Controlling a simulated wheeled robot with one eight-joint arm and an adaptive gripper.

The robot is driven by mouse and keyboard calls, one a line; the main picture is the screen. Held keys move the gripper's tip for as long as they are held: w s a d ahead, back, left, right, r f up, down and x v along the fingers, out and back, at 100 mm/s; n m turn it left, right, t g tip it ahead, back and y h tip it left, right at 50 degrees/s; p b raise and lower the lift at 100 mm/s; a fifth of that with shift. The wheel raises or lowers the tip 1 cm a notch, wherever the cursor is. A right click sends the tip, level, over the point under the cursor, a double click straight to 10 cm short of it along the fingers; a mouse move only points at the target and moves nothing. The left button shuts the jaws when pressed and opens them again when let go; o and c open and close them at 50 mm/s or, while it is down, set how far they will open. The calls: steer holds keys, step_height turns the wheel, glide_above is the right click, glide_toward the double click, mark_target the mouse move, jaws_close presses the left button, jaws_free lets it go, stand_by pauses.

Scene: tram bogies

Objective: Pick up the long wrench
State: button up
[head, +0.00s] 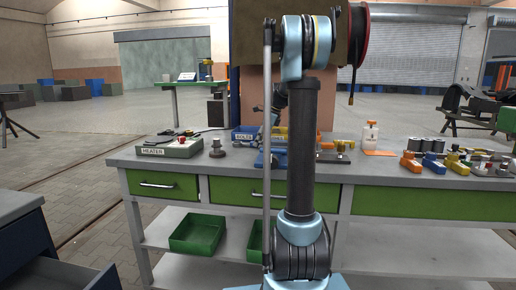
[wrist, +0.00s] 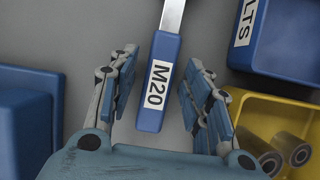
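A tool with a blue handle (wrist: 157,115) labelled M20 and a flat metal shank (wrist: 173,14) lies on the grey bench top in the wrist view. It looks like a wrench; its far end is out of frame. My gripper (wrist: 158,78) is open, with one finger on each side of the handle. There are gaps between the fingers and the handle. In the head view my arm hides the gripper and most of this spot, so I cannot make out the tool there.
A blue bin (wrist: 290,65) and a yellow bin (wrist: 256,106) holding metal cylinders stand close on the right; another blue container (wrist: 52,118) is on the left. The workbench (head: 350,174) also bears a HEATER box (head: 172,150), a bottle (head: 370,134) and several coloured tools at right.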

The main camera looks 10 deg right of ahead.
jaws_close()
